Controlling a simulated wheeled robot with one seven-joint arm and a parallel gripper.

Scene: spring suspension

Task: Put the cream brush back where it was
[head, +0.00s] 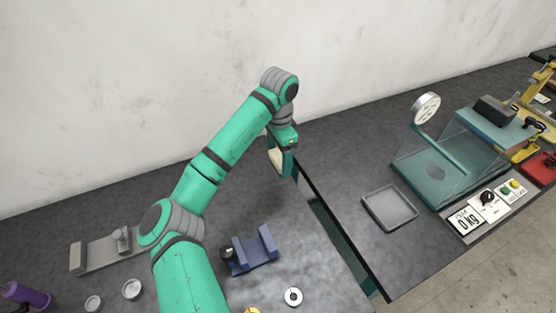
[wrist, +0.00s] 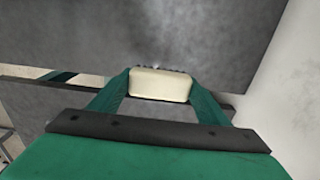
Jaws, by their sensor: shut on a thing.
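The cream brush (wrist: 160,85) is a pale block with dark bristles along its far edge in the wrist view. It sits between the two green fingers of my gripper (wrist: 160,98), which is shut on it. In the head view my gripper (head: 279,163) is near the back wall, at the right end of the left bench. The cream brush (head: 275,158) shows there partly, with the rest hidden by a finger. I cannot tell whether the brush touches the bench.
A gap (head: 335,235) separates the two benches. On the right bench are a grey tray (head: 390,207) and a clear-shielded test machine (head: 445,165). A blue cradle (head: 255,248), a grey fixture (head: 105,250) and a washer-like ring (head: 293,296) stand on the left bench.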

